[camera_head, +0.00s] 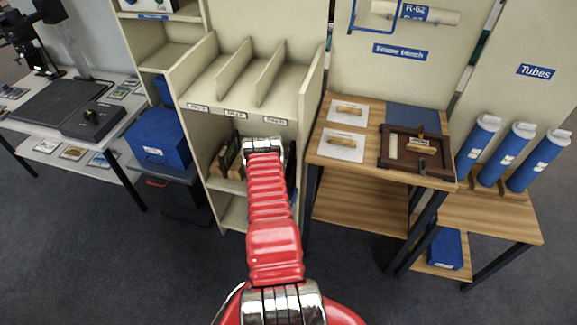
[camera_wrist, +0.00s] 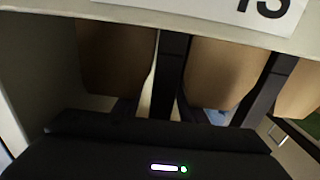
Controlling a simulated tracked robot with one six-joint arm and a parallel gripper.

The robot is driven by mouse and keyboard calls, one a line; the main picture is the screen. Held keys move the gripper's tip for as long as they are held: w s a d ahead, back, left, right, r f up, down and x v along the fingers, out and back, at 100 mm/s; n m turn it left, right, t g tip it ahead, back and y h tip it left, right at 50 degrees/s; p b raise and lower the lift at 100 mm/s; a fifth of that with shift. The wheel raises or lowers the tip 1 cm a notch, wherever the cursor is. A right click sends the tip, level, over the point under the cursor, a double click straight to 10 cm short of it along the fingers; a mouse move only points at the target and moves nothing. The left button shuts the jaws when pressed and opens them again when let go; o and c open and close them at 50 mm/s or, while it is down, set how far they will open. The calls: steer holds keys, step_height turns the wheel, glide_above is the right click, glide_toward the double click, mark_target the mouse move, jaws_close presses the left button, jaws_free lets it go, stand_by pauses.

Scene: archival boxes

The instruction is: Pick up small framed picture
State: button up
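In the head view, several narrow framed pictures (camera_head: 229,157) stand upright in the lower compartment of the beige shelf unit. My gripper (camera_head: 264,146) is at the front of this compartment, with its fingertips hidden behind my red arm. In the wrist view, brown wooden panels (camera_wrist: 220,68) stand side by side under a shelf edge, with dark upright strips (camera_wrist: 172,70) between them. The dark body of my gripper (camera_wrist: 165,150) fills the bottom of that view, close in front of the panels. I cannot tell which panel is the small framed picture.
A white label (camera_wrist: 262,10) is on the shelf edge (camera_wrist: 130,14) above. The wooden bench (camera_head: 372,118) to the right holds a brown tray-like frame (camera_head: 400,160) and white panels. A blue box (camera_head: 158,138) is on the left. Open floor lies in front.

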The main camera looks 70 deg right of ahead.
steer(key=shift+c, duration=0.4)
jaws_close()
stand_by(0.4)
